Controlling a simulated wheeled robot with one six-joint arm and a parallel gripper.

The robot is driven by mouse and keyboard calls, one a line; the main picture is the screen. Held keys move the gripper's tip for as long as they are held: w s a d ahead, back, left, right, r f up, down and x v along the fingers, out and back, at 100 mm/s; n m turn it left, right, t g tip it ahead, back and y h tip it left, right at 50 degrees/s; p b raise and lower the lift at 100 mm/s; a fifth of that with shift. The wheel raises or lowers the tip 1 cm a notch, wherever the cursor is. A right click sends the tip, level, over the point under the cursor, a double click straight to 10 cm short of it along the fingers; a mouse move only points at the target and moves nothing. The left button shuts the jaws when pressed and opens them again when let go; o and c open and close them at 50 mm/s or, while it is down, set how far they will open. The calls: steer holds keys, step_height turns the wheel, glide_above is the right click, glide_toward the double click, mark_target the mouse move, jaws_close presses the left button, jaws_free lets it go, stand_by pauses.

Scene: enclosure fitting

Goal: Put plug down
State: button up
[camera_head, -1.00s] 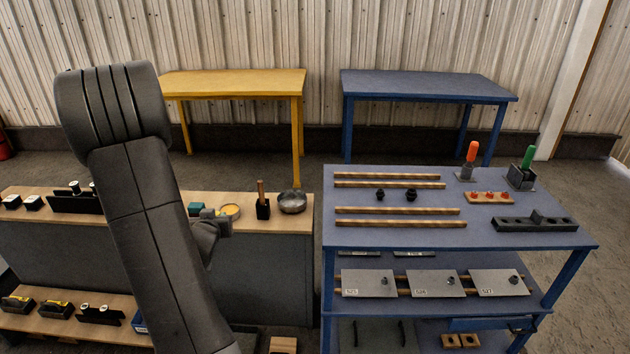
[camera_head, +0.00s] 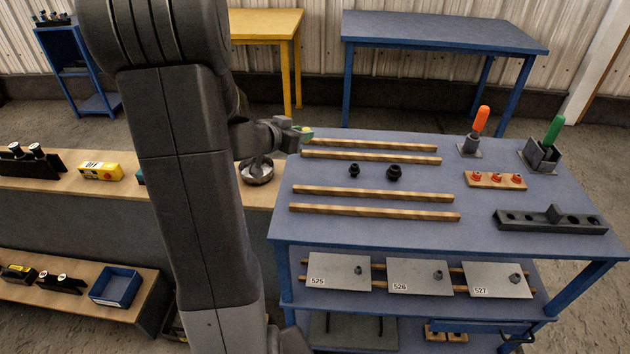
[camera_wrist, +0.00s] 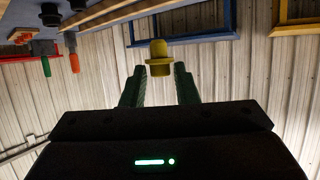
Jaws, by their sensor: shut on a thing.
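My gripper (camera_head: 297,132) is near the far left corner of the blue table (camera_head: 390,238). In the wrist view, its green-lined fingers (camera_wrist: 159,88) are shut on a yellow plug (camera_wrist: 159,57) with a rounded top and a wider flange. The plug shows only as a small yellow-green spot (camera_head: 307,132) in the head view and is clear of the rails' surface in the wrist view. Two black plugs (camera_head: 354,170) (camera_head: 394,173) stand on the table between the wooden rails. Several red plugs (camera_head: 497,178) sit in a wooden block at right.
Wooden rails (camera_head: 372,194) lie across the table. A dark holed block (camera_head: 550,220), an orange-handled tool (camera_head: 481,120) and a green-handled tool (camera_head: 553,131) stand at right. Grey panels (camera_head: 338,268) lie on the shelf below. A metal bowl (camera_head: 257,172) is on the wooden bench.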

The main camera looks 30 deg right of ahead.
steer(key=shift+m+g, duration=0.4)
steer(key=shift+g, duration=0.2)
steer(key=f, duration=0.2)
steer(key=s+d+f+b, duration=0.1)
steer(key=f+b, duration=0.1)
steer(key=f, duration=0.1)
steer(key=shift+s+d+f, duration=0.25)
steer(key=shift+d+f, duration=0.1)
steer(key=shift+f+b, duration=0.8)
steer(key=shift+f, duration=1.3)
steer(key=shift+f, duration=0.15)
steer(key=o, duration=0.9)
steer(key=shift+o, duration=0.2)
